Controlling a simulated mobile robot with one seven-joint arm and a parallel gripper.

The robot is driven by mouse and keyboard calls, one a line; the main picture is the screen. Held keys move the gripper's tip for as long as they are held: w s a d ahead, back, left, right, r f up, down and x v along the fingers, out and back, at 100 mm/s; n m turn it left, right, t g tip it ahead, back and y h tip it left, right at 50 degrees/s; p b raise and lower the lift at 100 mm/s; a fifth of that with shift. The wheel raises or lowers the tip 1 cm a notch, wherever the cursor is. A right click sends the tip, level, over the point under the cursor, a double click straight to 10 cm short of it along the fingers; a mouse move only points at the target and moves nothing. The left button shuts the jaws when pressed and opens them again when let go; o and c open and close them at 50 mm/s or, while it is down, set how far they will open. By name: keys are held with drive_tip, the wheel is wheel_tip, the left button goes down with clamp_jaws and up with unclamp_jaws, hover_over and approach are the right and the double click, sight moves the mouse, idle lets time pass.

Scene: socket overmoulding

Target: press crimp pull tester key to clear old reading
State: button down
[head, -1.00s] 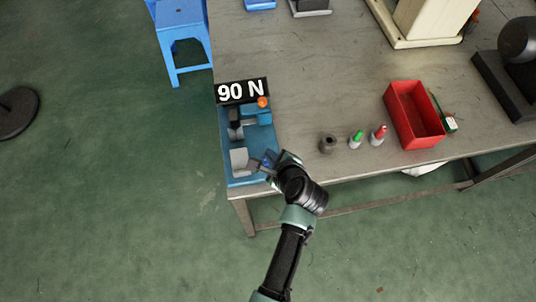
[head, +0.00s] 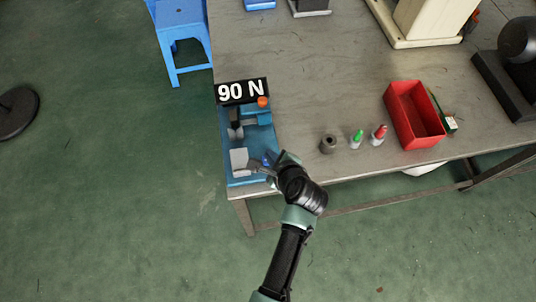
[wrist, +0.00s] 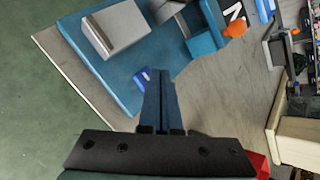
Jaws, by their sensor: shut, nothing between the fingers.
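The crimp pull tester (head: 238,178) is a blue base at the table's front left corner. Its black display (head: 242,91) reads "90 N" in white. An orange knob (head: 263,102) and grey blocks (head: 240,160) sit on it. A small bright blue key (head: 266,160) is near its front right edge; it also shows in the wrist view (wrist: 143,76), with a pale mark on it. My gripper (wrist: 160,78) is shut and empty, its fingertips beside the key and partly overlapping it in view. I cannot tell whether they touch it.
A dark grey cylinder (head: 328,144), a green-topped bottle (head: 356,139) and a red-topped bottle (head: 379,134) stand right of the tester. A red bin (head: 415,115) is farther right. A blue stool (head: 184,40) stands on the floor left of the table.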

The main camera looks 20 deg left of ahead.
drive_tip(key=shift+f, duration=0.4)
drive_tip(key=shift+f+b, duration=0.3)
drive_tip(key=shift+f, duration=0.2)
idle(0.8)
drive_tip(key=shift+r, duration=0.1)
drive_tip(key=shift+r+p, duration=0.85)
drive_tip(key=shift+p, duration=0.25)
wheel_tip(320, 180, up, 5)
drive_tip(key=p, duration=0.5)
drive_tip(key=shift+r+p, duration=0.1)
drive_tip(key=shift+p, duration=0.2)
